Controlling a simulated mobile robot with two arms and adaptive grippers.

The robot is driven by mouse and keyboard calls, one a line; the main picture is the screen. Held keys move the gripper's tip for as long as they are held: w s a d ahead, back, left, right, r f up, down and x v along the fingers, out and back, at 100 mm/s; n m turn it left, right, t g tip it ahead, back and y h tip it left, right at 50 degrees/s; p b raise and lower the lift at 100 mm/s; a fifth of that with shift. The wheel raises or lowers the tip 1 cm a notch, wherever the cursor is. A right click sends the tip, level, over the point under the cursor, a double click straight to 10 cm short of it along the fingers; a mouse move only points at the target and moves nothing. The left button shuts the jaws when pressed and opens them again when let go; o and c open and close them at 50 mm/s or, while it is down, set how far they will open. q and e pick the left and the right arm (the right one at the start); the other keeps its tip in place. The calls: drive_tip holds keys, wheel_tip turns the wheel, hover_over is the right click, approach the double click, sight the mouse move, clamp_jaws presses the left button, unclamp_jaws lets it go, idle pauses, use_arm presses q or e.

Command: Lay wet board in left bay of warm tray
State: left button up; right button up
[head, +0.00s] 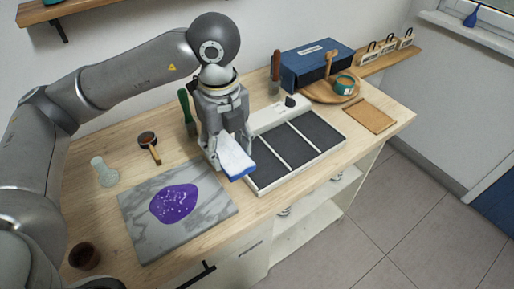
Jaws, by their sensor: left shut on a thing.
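My left gripper (228,150) points down and is shut on a board (236,156) with a whitish face and a blue edge. The board is tilted. In the picture it overlaps the left end of the warm tray; I cannot tell whether they touch. The warm tray (257,189) has a pale frame and three dark bays split by white strips. The left bay (268,172) looks empty, with its left edge partly hidden by the board and gripper. The other two bays look empty. My right gripper is not in view.
A grey marble slab (142,218) with a purple patch (174,204) lies left of the tray. A blue box (316,66) and a round wooden board (318,93) stand behind.

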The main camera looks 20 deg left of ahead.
use_arm(q)
drive_tip(key=w+d+f+p, duration=0.2)
drive_tip(key=w, duration=0.3)
hover_over(258, 161)
drive_tip(key=s, duration=0.1)
drive_tip(key=f, duration=0.4)
drive_tip(key=shift+a+f+p, duration=0.2)
drive_tip(key=shift+f+p, duration=0.15)
drive_tip(key=shift+p, duration=0.05)
drive_tip(key=shift+w+d+f, duration=0.15)
drive_tip(key=shift+w+f, duration=0.1)
drive_tip(key=shift+f, duration=0.2)
drive_tip(key=shift+w+d+f, duration=0.1)
drive_tip(key=shift+w+f, duration=0.1)
drive_tip(key=shift+f, duration=0.1)
wheel_tip(258, 161, down, 3)
drive_tip(key=shift+r+p, duration=0.1)
drive_tip(key=shift+p, duration=0.95)
drive_tip(key=shift+f, duration=0.25)
drive_tip(key=o, duration=0.6)
drive_tip(key=shift+f, duration=0.1)
drive_tip(key=o, duration=0.4)
drive_tip(key=shift+o, duration=0.2)
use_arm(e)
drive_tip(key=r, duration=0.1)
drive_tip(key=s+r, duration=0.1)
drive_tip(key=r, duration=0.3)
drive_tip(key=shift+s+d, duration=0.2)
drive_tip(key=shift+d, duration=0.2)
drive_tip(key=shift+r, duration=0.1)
